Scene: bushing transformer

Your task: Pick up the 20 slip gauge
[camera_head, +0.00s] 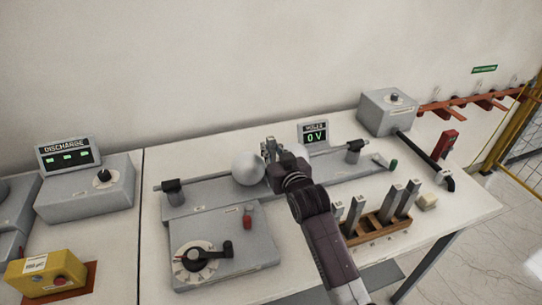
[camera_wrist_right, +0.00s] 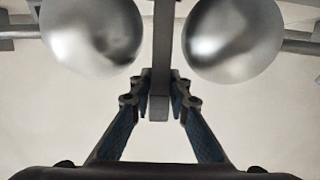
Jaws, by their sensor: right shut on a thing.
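My right gripper (camera_head: 270,152) is between the spheres of the bench apparatus. In the right wrist view, its two fingers (camera_wrist_right: 159,100) are shut on a grey slip gauge (camera_wrist_right: 161,55), a flat bar standing in the gap between two shiny metal spheres, the left one (camera_wrist_right: 90,35) and the right one (camera_wrist_right: 233,35). I cannot read a size on the held gauge. In the head view, one sphere (camera_head: 248,168) shows left of the gripper; my arm hides most of the other. Several grey slip gauges stand in a wooden rack (camera_head: 387,229) at the right. My left gripper is not in view.
A volts display (camera_head: 314,134) reading 0 V stands behind the spheres. A dial control box (camera_head: 222,250) is in front. A discharge unit (camera_head: 86,187) and a yellow box (camera_head: 46,275) are at the left. A grey box (camera_head: 388,110) stands at the back right.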

